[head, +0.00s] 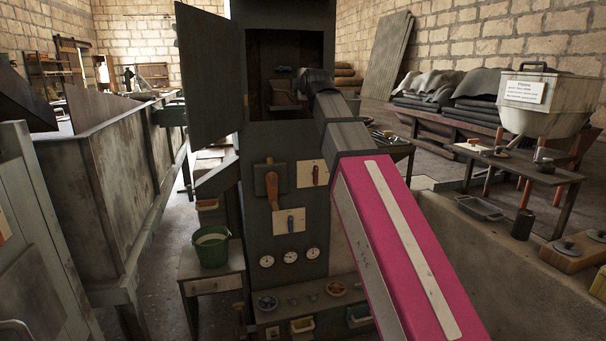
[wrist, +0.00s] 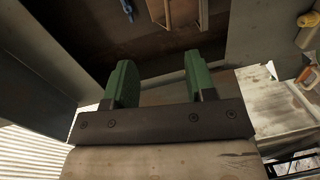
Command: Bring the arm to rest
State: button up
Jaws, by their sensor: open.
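My arm, pink with a pale stripe and dark end links, reaches up from the lower right in the head view to a tall dark cabinet (head: 290,20). Its far end is at the cabinet's open compartment, whose door (head: 209,70) stands swung open to the left. My gripper (wrist: 158,62) shows in the wrist view as two green fingers, spread apart with nothing between them. In the head view its fingers are too dark and small to make out. A wooden piece (wrist: 182,12) shows beyond the fingers in the wrist view; I cannot tell what it is.
The cabinet front carries a lever with an orange-brown handle (head: 272,188), switches and several gauges (head: 291,257). A green bucket (head: 211,246) stands on a small table at left. A long metal trough (head: 120,185) is farther left. A workbench (head: 525,172) with a pale tub stands right.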

jog(key=s+d+f+m+g+h, duration=0.1)
jog(key=d+f+m+g, duration=0.2)
jog(key=f, duration=1)
jog(key=s+d+f+m+g+h, duration=0.1)
jog(key=d+f+m+g, duration=0.2)
jog(key=f, duration=0.9)
jog(key=s+d+f+m+g+h, duration=0.1)
jog(key=d+f+m+g, duration=0.2)
jog(key=f, duration=1)
jog(key=s+d+f+m+g, duration=0.3)
jog(key=s+d+f+m, duration=0.2)
jog(key=s+f, duration=0.6)
jog(key=s+d+f+m+g+h, duration=0.1)
jog(key=s+d+f+m+g, duration=0.3)
jog(key=s+f, duration=0.7)
notch_tip(320, 180, down, 7)
jog(key=shift+d+m, duration=0.9)
jog(key=shift+m, duration=0.1)
